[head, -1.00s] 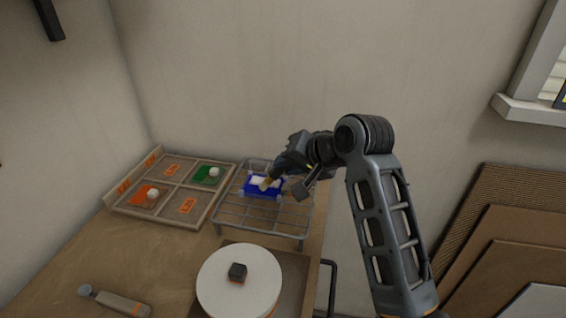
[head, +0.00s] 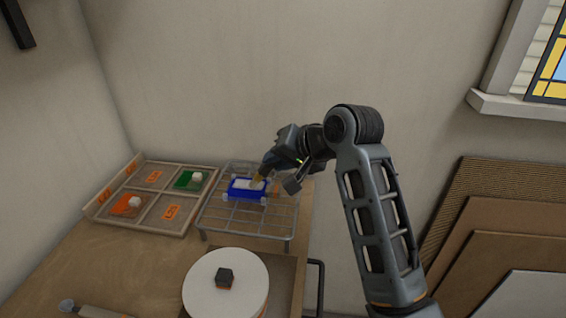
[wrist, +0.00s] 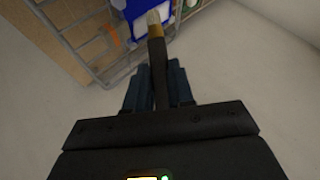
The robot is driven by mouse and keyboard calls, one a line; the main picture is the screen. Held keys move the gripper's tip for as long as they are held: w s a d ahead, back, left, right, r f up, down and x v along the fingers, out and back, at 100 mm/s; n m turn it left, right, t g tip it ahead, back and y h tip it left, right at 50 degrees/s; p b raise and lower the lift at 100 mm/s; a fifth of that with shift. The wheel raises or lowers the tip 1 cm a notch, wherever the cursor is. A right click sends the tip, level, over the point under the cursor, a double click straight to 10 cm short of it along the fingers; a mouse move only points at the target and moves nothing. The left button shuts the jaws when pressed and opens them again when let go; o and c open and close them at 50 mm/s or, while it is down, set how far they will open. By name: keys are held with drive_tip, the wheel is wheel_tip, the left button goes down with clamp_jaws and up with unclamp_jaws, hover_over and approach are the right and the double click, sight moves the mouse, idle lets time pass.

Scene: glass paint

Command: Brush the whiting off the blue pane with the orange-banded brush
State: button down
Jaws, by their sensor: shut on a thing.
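The blue pane (head: 236,194) lies on a wire rack (head: 247,224) at the back of the bench, with a white patch of whiting (head: 246,184) on top. My gripper (head: 266,167) is just above the pane's back right side, shut on a brush (head: 258,178). In the wrist view the brush (wrist: 157,52) has a dark handle, a gold-orange ferrule and a pale tip, pointing away between the fingers (wrist: 158,85). The tip overlaps the blue pane (wrist: 134,10); I cannot tell whether it touches. The brush and gripper hide part of the pane.
In front are a white round disc (head: 215,300) with a dark block (head: 225,277) and a tool (head: 98,311).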

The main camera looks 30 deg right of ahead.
drive_tip(key=shift+w+a, duration=0.5)
drive_tip(key=shift+w, duration=0.3)
drive_tip(key=shift+w+a, duration=0.5)
drive_tip(key=shift+w, duration=0.3)
drive_tip(key=shift+w+a, duration=0.5)
drive_tip(key=shift+w, duration=0.3)
drive_tip(key=shift+f, duration=0.4)
drive_tip(key=shift+f, duration=0.25)
drive_tip(key=shift+s+d, duration=0.15)
